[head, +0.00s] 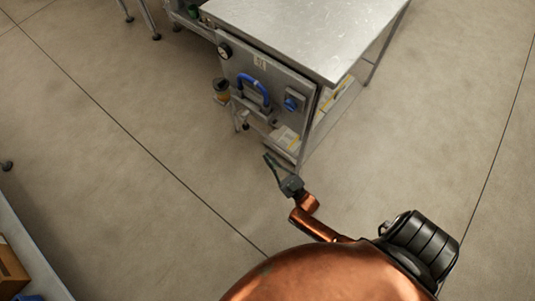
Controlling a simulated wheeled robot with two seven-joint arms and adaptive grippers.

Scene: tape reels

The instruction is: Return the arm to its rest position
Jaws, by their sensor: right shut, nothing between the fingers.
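My right gripper (272,164) is small in the head view, below the front corner of the metal table. Its dark fingers are together with nothing between them. It points up and to the left, apart from the table as far as this view shows. My copper-coloured right arm runs from it down to the lower right. My left gripper is not in view. No tape reel can be made out.
A cardboard box (10,272) is at the lower left. The floor (130,190) left and right is clear.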

